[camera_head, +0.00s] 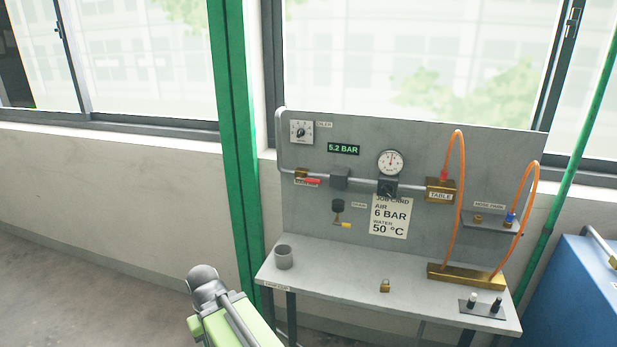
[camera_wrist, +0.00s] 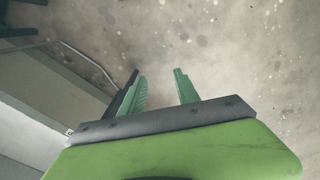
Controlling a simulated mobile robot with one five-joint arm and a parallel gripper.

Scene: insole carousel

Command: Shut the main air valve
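The main air valve (camera_head: 302,174) is a small brass body at the left end of the grey pipe on the panel. Its red handle (camera_head: 312,181) points right, roughly along the pipe. A label below it is too small to read surely. My gripper (camera_wrist: 158,80) shows in the wrist view with its two green fingers apart and nothing between them. It hangs over bare floor, away from the panel. In the head view only part of my arm shows, at the lower left of the bench; the fingers are not visible there.
The bench (camera_head: 330,278) carries a grey cup (camera_head: 283,257), a padlock (camera_head: 384,286) and a brass manifold (camera_head: 465,275) with orange hoses. A gauge (camera_head: 390,162) and a 5.2 BAR display (camera_head: 343,149) are on the panel. A green post (camera_head: 236,150) stands left; a blue cabinet (camera_head: 570,290) right.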

